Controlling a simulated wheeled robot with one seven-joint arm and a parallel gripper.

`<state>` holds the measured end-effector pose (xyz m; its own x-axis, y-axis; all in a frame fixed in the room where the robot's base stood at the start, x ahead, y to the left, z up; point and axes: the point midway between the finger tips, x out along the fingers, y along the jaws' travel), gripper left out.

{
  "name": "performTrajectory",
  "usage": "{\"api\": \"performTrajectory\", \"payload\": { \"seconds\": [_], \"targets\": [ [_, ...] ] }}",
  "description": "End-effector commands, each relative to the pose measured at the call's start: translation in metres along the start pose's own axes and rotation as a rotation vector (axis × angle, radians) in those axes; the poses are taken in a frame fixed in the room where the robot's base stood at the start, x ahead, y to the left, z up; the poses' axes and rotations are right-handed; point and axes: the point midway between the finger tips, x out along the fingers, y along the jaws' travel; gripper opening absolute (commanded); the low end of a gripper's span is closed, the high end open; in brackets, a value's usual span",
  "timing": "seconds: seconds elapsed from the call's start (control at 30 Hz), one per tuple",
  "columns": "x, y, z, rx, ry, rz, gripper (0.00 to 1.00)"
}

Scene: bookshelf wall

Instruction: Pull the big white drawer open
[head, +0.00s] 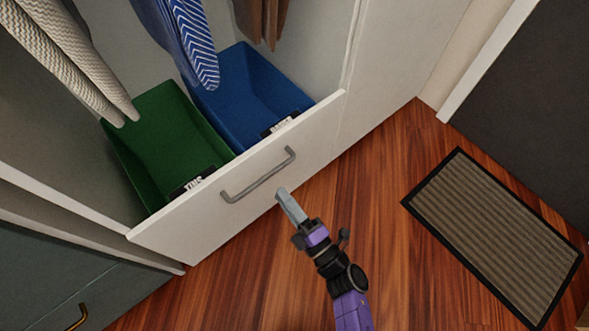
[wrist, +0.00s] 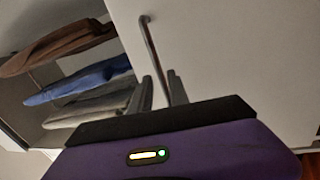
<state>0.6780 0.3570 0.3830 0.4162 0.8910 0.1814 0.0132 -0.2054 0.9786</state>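The big white drawer's front (head: 200,232) stands low in the wardrobe, roughly in line with the white panel at its right. It also fills much of the wrist view (wrist: 230,50). Its grey bar handle (head: 258,177) runs across the front; in the wrist view the handle (wrist: 151,42) runs down toward my fingers. My gripper (head: 281,191) is just below and in front of the handle's right part in the head view, apart from it there. In the wrist view my gripper (wrist: 162,90) has its fingers parted, with the handle lined up between them. I cannot see contact.
A green bin (head: 160,135) and a blue bin (head: 250,95) sit behind the drawer front, under hanging clothes (head: 190,40). A dark cabinet (head: 50,275) stands at the lower left. A ribbed mat (head: 490,235) lies at right; the wooden floor (head: 370,190) before the drawer is clear.

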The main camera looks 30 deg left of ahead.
Motion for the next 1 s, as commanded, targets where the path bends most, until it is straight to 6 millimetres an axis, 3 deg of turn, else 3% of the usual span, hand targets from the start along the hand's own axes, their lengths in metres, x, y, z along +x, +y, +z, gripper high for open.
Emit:
{"api": "performTrajectory", "payload": {
  "seconds": [0.1,0.27,0.7,1.0],
  "targets": [
    [-0.003,-0.002,-0.011,-0.063,0.041,0.004,0.21],
    [0.003,0.000,-0.013,-0.094,0.048,0.013,0.21],
    [0.063,0.000,-0.015,-0.092,0.046,0.013,0.21],
    [0.075,0.001,-0.016,-0.091,0.045,0.011,0.21]
  ]
}}
